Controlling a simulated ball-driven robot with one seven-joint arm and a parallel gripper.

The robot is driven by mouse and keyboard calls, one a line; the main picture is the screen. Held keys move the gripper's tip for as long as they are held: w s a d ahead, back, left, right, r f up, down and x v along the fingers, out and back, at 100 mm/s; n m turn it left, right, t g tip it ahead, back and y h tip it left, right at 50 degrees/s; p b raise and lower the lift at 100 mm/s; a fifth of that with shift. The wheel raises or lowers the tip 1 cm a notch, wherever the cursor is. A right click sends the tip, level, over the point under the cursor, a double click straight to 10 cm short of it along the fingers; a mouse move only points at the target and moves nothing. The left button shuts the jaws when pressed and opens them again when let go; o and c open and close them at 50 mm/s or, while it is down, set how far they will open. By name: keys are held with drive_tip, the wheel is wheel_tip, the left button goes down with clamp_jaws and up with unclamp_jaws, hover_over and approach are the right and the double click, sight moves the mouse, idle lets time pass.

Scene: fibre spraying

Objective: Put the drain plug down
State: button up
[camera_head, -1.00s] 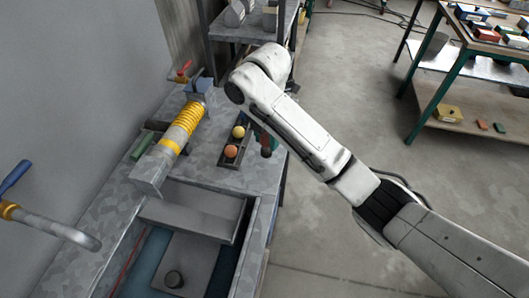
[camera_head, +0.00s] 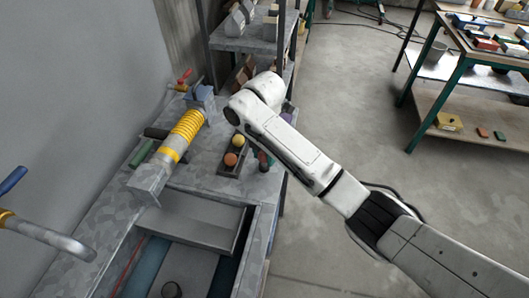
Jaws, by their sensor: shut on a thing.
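My white arm (camera_head: 300,150) reaches in from the lower right, and its far joint (camera_head: 258,95) is over the right edge of the bench. My gripper is not visible; the arm's far end hides whatever is below it. A dark round piece (camera_head: 172,290) stands in the sink basin at the bottom edge of the view, partly cut off. I cannot tell whether it is the drain plug or a drain fitting. No other drain plug can be made out.
A curved tap (camera_head: 50,236) is at left.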

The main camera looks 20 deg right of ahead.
drive_tip(key=o, duration=1.1)
drive_tip(key=shift+c, duration=0.2)
wheel_tip(320, 180, up, 12)
drive_tip(key=p, duration=0.3)
drive_tip(key=shift+r+p, duration=0.15)
drive_tip(key=shift+p, duration=0.15)
